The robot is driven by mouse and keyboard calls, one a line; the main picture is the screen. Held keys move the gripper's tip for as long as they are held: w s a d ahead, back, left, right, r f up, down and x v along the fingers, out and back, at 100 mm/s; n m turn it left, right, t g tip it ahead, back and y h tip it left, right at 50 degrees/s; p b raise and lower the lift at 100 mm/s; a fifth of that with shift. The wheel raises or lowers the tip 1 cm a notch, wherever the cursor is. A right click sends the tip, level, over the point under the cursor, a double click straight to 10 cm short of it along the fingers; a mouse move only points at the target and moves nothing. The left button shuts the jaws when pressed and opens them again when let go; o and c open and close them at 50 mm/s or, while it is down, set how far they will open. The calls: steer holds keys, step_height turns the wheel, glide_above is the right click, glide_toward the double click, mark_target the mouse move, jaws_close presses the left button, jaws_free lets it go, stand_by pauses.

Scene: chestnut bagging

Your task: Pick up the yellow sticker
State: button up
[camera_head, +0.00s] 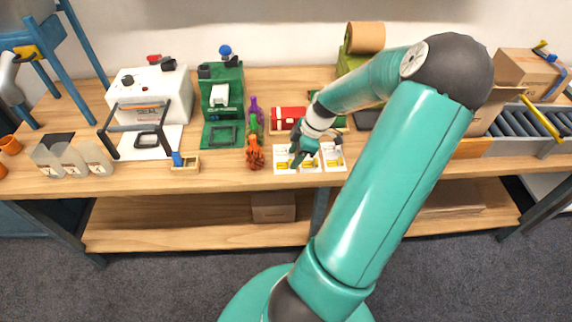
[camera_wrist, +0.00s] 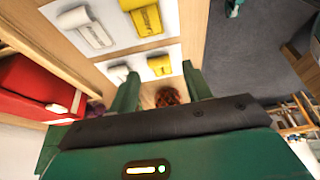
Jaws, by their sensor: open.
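Yellow stickers lie on white trays near the table's front edge. In the head view one yellow sticker (camera_head: 332,162) shows on the right tray, and others lie partly behind my gripper (camera_head: 297,161). In the wrist view a large yellow sticker (camera_wrist: 147,19) lies on the nearer tray and a smaller-looking yellow sticker (camera_wrist: 160,66) appears between the fingertips of my gripper (camera_wrist: 160,72). White pieces (camera_wrist: 90,28) lie beside them. My gripper is open and empty, pointing down over the trays. I cannot tell whether its fingers touch the sticker.
A red box (camera_head: 288,117) stands behind the trays. Orange (camera_head: 255,155), green and purple net bags stand just left of them. A roller conveyor (camera_head: 490,127) is at right.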

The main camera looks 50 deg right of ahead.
mark_target(285, 164)
steer(key=shift+x, duration=1.05)
steer(key=shift+c, duration=0.2)
jaws_close()
